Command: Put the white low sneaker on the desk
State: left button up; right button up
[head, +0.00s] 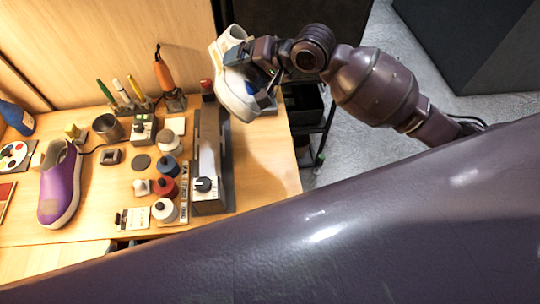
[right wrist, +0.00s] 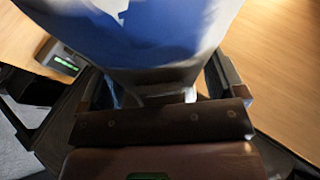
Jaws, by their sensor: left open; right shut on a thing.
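The white low sneaker (head: 234,92) is held at the far right end of the desk (head: 262,160), toe pointing down in the head view. My right gripper (head: 262,72), on the arm from the right, is shut on it and hides part of it. In the right wrist view the sneaker (right wrist: 150,45), white and shaded blue, fills the space between the fingers, with wood behind it. Whether its toe touches the desk or hangs above it, I cannot tell. My left gripper is not in view.
A long grey device with a knob (head: 208,165) stands just left of the bare right strip of desk. Bottles, brushes, a metal cup (head: 108,127) and a purple shoe (head: 60,185) crowd the left. A dark cart (head: 308,110) stands beyond the right edge.

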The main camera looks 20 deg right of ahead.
aim_at(258, 81)
jog(key=shift+s+d+r+n+g+h, duration=0.15)
jog(key=shift+d+r+n+g+h, duration=0.15)
jog(key=shift+r+n, duration=0.25)
jog(key=s+n+g, duration=0.1)
jog(key=s+d+n, duration=0.1)
jog(key=n, duration=0.1)
jog(key=s+d+n+g+h, duration=0.1)
jog(key=n, duration=0.1)
jog(key=shift+s+d+f+g, duration=0.15)
jog(key=shift+s+d+g, duration=0.15)
jog(key=shift+s, duration=0.1)
jog(key=s+d+f+n+h, duration=0.1)
jog(key=s+d+f+n, duration=0.15)
jog(key=s+n, duration=0.5)
jog(key=shift+n+h, duration=0.3)
jog(key=shift+n, duration=0.5)
jog(key=shift+w+a+f+b, duration=0.1)
jog(key=shift+w+f+b, duration=0.25)
jog(key=shift+f, duration=3)
jog(key=shift+w+f+b, duration=0.2)
jog(key=shift+f+b, duration=0.2)
jog(key=shift+f, duration=3)
jog(key=shift+w+a+f+b, duration=0.1)
jog(key=shift+w+f+b, duration=0.25)
jog(key=shift+f, duration=3)
jog(key=shift+s, duration=0.1)
jog(key=shift+f, duration=0.2)
jog(key=shift+f, duration=0.25)
